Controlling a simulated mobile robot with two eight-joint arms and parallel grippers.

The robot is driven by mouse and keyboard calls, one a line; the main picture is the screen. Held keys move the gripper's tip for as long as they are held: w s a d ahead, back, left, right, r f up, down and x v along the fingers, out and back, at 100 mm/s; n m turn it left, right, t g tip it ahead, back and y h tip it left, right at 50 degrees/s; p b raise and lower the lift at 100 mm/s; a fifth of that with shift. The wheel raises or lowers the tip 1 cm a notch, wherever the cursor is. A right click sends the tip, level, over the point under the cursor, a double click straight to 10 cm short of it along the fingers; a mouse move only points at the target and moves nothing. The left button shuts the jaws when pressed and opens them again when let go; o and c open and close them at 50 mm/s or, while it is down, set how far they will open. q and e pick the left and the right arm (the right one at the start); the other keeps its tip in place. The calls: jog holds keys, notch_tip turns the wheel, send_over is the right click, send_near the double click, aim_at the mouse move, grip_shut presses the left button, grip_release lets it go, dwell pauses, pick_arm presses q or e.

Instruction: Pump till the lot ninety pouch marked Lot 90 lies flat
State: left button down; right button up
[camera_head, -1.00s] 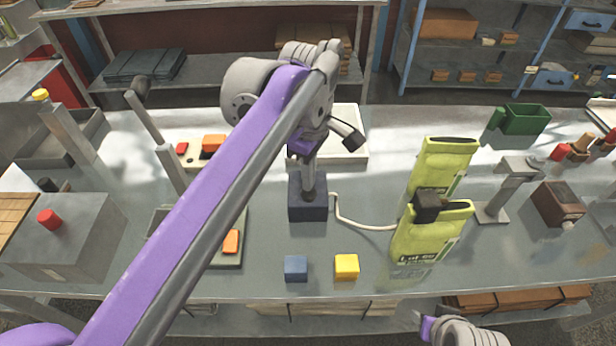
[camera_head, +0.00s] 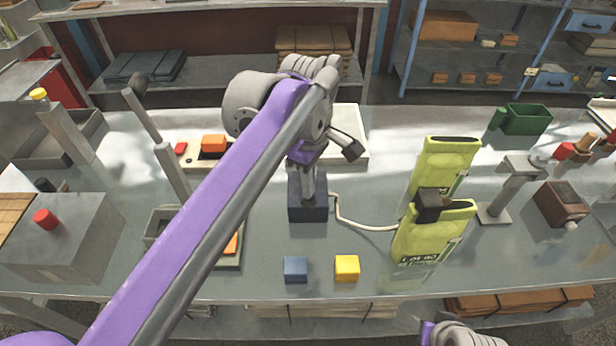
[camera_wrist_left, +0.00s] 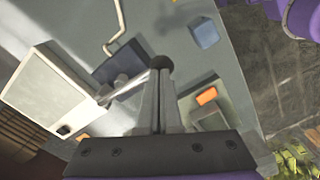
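The front yellow-green pouch (camera_head: 430,240) is at the right of the bench; its partly legible dark lettering appears to read Lot 90. It looks tilted rather than flat, with a dark clamp (camera_head: 428,206) at its top. A pale hose (camera_head: 362,226) runs from there to the dark blue pump base (camera_head: 308,208), which also shows in the left wrist view (camera_wrist_left: 118,62).
A second yellow-green pouch (camera_head: 447,160) stands behind. A blue cube (camera_head: 296,269) and yellow cube (camera_head: 347,268) sit near the front edge. A pale tray (camera_head: 350,118) is behind the pump. A grey post stand (camera_head: 497,205) and green bin (camera_head: 525,121) are at right.

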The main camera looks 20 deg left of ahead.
pick_arm(q)
jog(key=shift+s+f+b, duration=0.2)
jog(key=shift+f+b, duration=0.8)
jog(key=shift+f, duration=1.1)
pick_arm(e)
jog(key=shift+s+f, duration=0.25)
jog(key=shift+f, duration=1)
pick_arm(q)
jog(key=shift+w+r+p, duration=0.15)
jog(key=shift+r+p, duration=1)
jog(key=shift+r, duration=0.45)
jog(key=shift+w+r+p, duration=0.15)
jog(key=shift+r+p, duration=1)
jog(key=shift+r, duration=0.4)
pick_arm(e)
jog(key=shift+w+r, duration=0.25)
jog(key=shift+r, duration=0.7)
jog(key=shift+w+r, duration=0.25)
jog(key=shift+r, duration=0.7)
jog(key=shift+w+r, duration=0.25)
jog(key=shift+r, duration=0.7)
